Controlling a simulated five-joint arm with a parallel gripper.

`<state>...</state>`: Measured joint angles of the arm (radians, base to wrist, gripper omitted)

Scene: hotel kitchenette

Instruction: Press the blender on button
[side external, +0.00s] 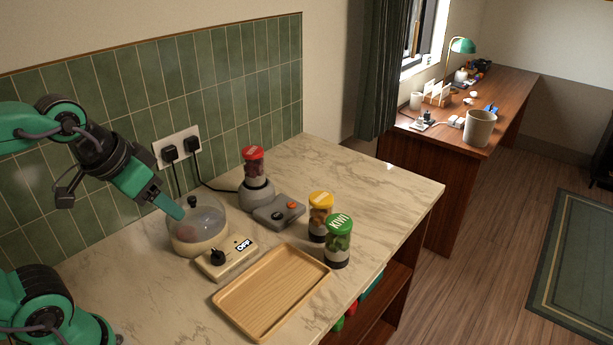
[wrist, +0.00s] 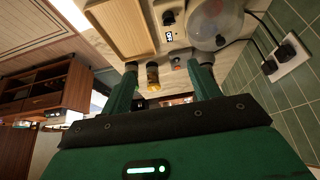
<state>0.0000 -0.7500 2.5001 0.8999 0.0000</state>
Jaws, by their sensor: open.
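The blender (side external: 257,192) stands near the back wall in the side view, with a grey base and a red-lidded jar. Its grey control box (side external: 270,214) lies in front of it, with an orange-red button (side external: 292,206) and a dark button (side external: 275,214). My gripper (side external: 178,212) hangs at the left, its tip overlapping the round cooker's clear lid; I cannot tell whether they touch. In the wrist view my gripper (wrist: 163,67) has its fingers wide apart with nothing held. The control box (wrist: 178,62) shows small between the fingers there.
A cream cooker (side external: 196,240) with a knobbed control box (side external: 227,258) stands left of the blender. A wooden tray (side external: 230,298) lies in front. A yellow-lidded jar (side external: 320,217) and a green-lidded jar (side external: 338,241) stand right. Cords run to a wall socket (side external: 177,147).

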